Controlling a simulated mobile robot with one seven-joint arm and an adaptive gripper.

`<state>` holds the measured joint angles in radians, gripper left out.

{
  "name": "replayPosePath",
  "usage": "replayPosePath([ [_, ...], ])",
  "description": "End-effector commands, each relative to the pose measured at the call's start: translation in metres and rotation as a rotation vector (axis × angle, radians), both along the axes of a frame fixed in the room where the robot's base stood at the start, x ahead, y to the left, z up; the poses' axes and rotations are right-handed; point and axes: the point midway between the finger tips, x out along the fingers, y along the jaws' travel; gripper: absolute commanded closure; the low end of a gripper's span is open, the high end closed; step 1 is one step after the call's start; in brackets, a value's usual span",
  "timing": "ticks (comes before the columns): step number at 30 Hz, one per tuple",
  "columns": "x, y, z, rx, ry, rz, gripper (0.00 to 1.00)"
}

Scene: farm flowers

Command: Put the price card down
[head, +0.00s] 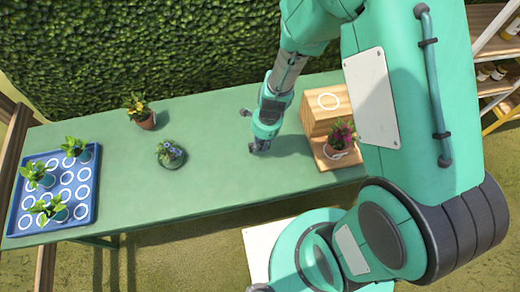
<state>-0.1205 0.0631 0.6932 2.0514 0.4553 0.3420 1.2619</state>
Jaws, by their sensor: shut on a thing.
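My gripper (250,130) is over the right half of the green table (215,185), left of a wooden stand (320,125). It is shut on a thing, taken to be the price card. The card itself cannot be made out in this view; the gripper body and the small scale hide it. I cannot tell how high the fingers are above the table. The stand has a raised block with a white ring on its top and a lower ledge. A pot with pink flowers (340,140) is on the ledge, over another white ring.
A blue tray (48,228) with white rings and several potted plants is at the table's left end. A yellow-flowered pot (143,117) and a blue-flowered pot (170,153) stand left of centre. A hedge (150,50) runs behind. The table between the blue-flowered pot and my gripper is clear.

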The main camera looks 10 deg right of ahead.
Motion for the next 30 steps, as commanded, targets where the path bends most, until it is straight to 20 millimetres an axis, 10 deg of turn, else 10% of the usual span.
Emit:
replayPosePath([
  [6,-0.003,0.000,-0.031,0.000,0.004,0.001,1.00],
  [22,-0.002,0.000,-0.037,0.000,0.002,0.001,1.00],
  [25,-0.002,0.000,-0.037,0.000,0.002,0.001,0.65],
  [30,-0.002,0.000,-0.037,0.000,0.002,0.001,0.62],
])
